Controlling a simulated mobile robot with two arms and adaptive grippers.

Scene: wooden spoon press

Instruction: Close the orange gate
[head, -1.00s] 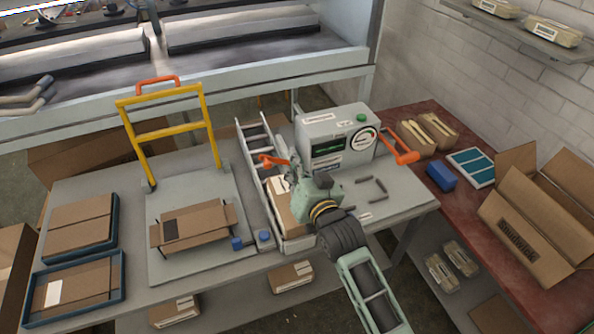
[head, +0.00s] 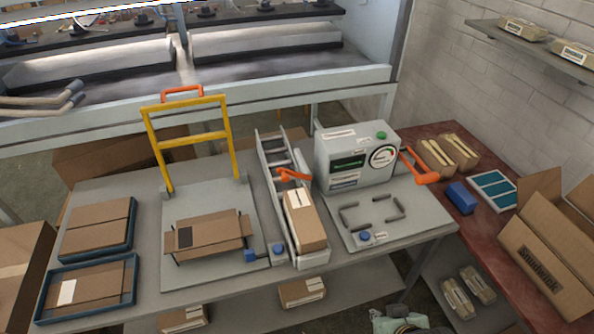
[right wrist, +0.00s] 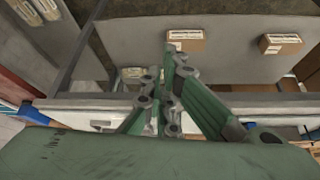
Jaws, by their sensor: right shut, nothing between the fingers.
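The orange gate (head: 293,175) is a small orange bar over the roller chute (head: 272,150). It lies across the chute, just behind a brown carton (head: 306,220) in the chute's front part. Whether it touches the carton I cannot tell. My right gripper (right wrist: 165,98) is shut and empty in the right wrist view, pointing at the bench's front edge and the lower shelf. In the head view only a green part of my right arm shows at the bottom edge, well away from the gate. My left gripper is not in view.
A grey machine (head: 355,157) with an orange lever (head: 420,166) stands right of the chute. Left are a platform scale (head: 180,215) with a yellow frame and two blue trays (head: 134,262). A blue button (head: 278,249) sits by the chute's front. Open boxes stand far right.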

